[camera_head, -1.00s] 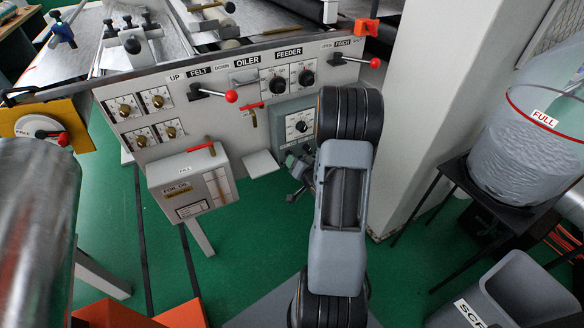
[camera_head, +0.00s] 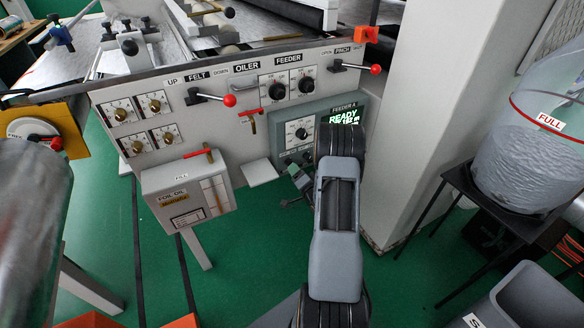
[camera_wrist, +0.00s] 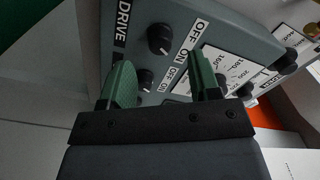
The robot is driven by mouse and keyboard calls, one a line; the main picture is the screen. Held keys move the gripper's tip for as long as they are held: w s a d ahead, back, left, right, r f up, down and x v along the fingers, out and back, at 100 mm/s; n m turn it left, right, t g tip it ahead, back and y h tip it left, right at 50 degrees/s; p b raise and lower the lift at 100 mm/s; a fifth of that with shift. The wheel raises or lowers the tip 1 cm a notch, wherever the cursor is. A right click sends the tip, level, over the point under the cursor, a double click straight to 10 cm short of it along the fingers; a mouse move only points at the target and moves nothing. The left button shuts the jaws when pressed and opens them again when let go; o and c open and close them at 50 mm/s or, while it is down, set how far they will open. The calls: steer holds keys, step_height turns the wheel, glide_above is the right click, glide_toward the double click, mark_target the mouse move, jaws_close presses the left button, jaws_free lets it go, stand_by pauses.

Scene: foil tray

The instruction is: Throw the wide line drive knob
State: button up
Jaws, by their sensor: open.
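The grey-green feeder control box (camera_head: 279,139) is fixed to the front of the machine panel. In the wrist view its face (camera_wrist: 190,18) bears the word DRIVE and two black knobs with OFF and ON marks. One knob (camera_wrist: 160,38) shows whole, ahead of the fingers. The other knob (camera_wrist: 145,79) is close beside the left finger and partly hidden. I cannot read which one is the wide line knob. My gripper (camera_wrist: 162,80) is open, with green fingers at the box face and nothing clearly held.
A lit READY screen (camera_head: 344,117) is partly behind my arm. A red-tipped lever (camera_head: 230,100) and the foil oil box (camera_head: 187,187) are to the left. A pale column (camera_head: 425,120) stands close on the right. Another black knob (camera_wrist: 287,62) is to the right in the wrist view.

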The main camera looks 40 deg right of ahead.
mark_target(290, 163)
steer(key=shift+w+d, duration=0.15)
steer(key=shift+w, duration=0.9)
steer(key=shift+w+d, duration=0.15)
steer(key=shift+w, duration=0.9)
steer(key=c, duration=0.9)
